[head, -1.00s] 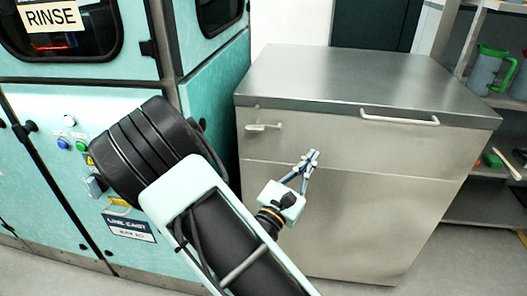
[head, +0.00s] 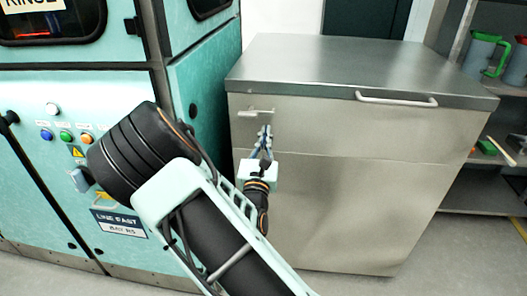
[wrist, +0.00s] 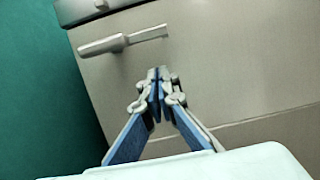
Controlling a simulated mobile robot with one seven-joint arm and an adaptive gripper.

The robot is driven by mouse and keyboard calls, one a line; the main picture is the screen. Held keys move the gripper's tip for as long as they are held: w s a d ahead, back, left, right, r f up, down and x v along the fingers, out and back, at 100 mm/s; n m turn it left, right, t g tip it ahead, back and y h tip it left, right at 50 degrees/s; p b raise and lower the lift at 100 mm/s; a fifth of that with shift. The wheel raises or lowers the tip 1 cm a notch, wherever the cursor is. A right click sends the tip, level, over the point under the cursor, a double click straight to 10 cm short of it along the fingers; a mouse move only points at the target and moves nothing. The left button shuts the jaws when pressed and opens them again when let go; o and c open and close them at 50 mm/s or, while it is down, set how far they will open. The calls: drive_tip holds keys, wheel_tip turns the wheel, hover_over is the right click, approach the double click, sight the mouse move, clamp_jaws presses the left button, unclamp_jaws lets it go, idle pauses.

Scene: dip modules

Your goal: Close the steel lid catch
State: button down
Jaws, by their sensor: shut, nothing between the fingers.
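The steel lid catch (head: 256,113) is a small silver lever on the upper left of the steel cabinet's front (head: 340,210). It lies about level in the head view. In the wrist view the catch (wrist: 122,40) shows above my fingertips, its thicker part to the left and a thin rod to the right. My gripper (head: 265,132) is shut and empty, pointing up just below the catch. In the wrist view my gripper (wrist: 160,75) has its blue fingers together, with a visible gap to the catch. The steel lid (head: 350,65) is down on the cabinet.
A bar handle (head: 397,100) sticks out at the lid's front edge. The teal RINSE machine (head: 130,150) stands close on the left. Shelves (head: 490,150) with green-handled jugs are on the right. The cabinet front right of my gripper is clear.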

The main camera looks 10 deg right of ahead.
sight(257, 113)
drive_tip(key=shift+s+r, duration=0.15)
drive_tip(key=shift+r, duration=1.35)
drive_tip(key=shift+a+r+p, duration=0.1)
drive_tip(key=shift+r+p, duration=0.05)
drive_tip(key=shift+p, duration=0.2)
drive_tip(key=shift+n, duration=0.4)
